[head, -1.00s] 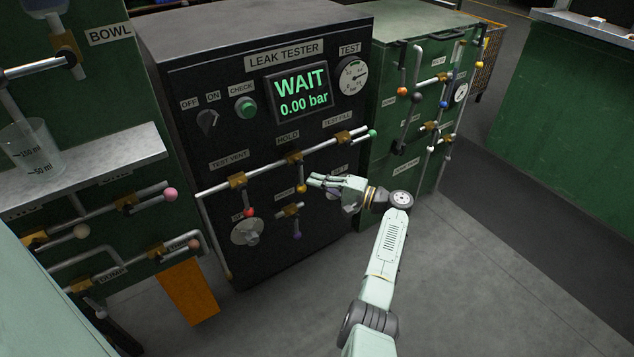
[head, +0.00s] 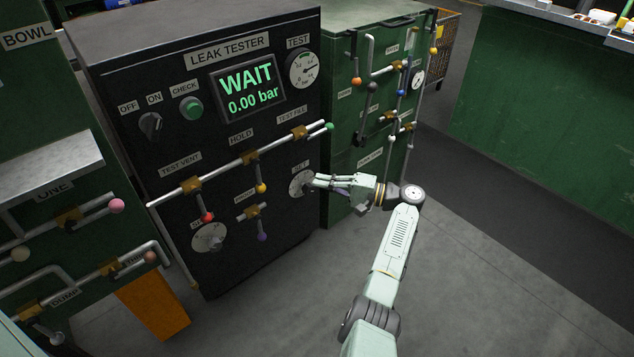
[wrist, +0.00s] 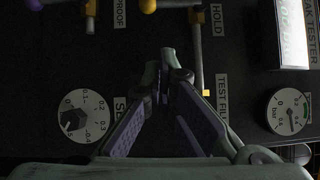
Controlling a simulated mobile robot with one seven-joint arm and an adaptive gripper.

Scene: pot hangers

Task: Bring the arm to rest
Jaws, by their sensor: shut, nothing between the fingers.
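My gripper (head: 312,183) is in front of the lower right part of the black leak tester (head: 130,75) in the head view. Its fingers point left, near a round dial (head: 299,184) that they partly cover. In the wrist view my gripper (wrist: 168,70) has its fingertips together with nothing between them. Behind them is the tester's dark panel. I cannot tell how far the fingertips are from the panel. My arm stretches up from the bottom of the head view, bent at the wrist.
The tester's screen (head: 247,90) reads WAIT, 0.00 bar. Pipes with coloured-knob valve levers stick out of its front. A green cabinet (head: 345,190) with more pipes stands to the right. The grey floor (head: 480,270) right of my arm is clear.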

